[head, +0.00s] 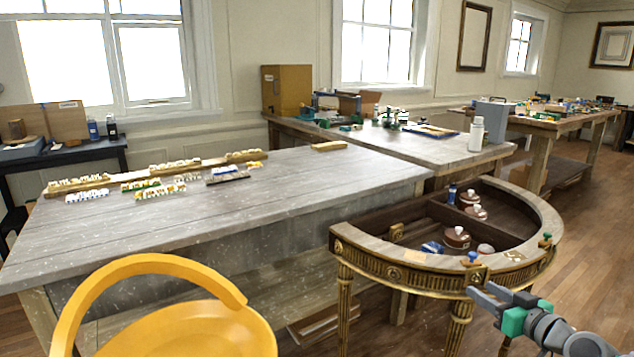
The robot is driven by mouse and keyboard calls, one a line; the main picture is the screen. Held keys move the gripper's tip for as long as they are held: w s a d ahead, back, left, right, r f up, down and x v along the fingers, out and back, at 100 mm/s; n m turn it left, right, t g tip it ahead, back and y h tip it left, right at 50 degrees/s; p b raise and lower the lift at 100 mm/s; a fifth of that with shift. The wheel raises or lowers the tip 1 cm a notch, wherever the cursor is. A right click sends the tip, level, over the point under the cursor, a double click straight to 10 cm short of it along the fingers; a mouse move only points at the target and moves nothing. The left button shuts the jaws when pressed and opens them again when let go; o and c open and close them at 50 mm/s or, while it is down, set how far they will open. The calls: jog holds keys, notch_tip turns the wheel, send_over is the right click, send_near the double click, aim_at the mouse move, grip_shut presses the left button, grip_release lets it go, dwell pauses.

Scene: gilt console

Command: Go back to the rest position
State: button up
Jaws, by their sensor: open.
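My gripper (483,299) is at the lower right of the head view, on the end of my grey arm with a green band. It is open, and I see nothing between its fingers. It is in front of the near right edge of the gilt console (398,262), a half-round table with carved gold legs. In the picture the fingers overlap the console's front rim and leg; I cannot tell the exact gap.
The console's open well holds brown jars (456,238), a dark blue bottle (452,194) and small items. A grey workbench (230,205) with several small pieces stands left. A yellow chair (190,325) is at lower left. Wooden floor (590,220) shows free at right.

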jog(key=s+a+r+g+p, duration=0.1)
jog(key=a+r+g+p, duration=0.15)
jog(key=a, duration=0.45)
jog(key=a+r+g+p, duration=0.1)
jog(key=a+g+p, duration=0.1)
jog(key=a+p, duration=0.3)
jog(key=s+a+r+g+p, duration=0.1)
jog(key=a+r+g+p, duration=0.1)
jog(key=a, duration=0.6)
jog(key=s+a+r+g+h+p, duration=0.1)
jog(key=s+a+g+p, duration=0.1)
jog(key=s, duration=0.4)
jog(key=s+a+r+m+g+h+p, duration=0.1)
jog(key=s+a+r+p, duration=0.1)
jog(key=s, duration=0.4)
jog(key=s+a+r+g+h+p, duration=0.1)
jog(key=s+a+g+p, duration=0.1)
jog(key=s+a+p, duration=0.2)
jog(key=shift+s+r+m+g+p, duration=0.3)
jog(key=shift+s+m+g, duration=0.1)
jog(key=shift+s, duration=0.85)
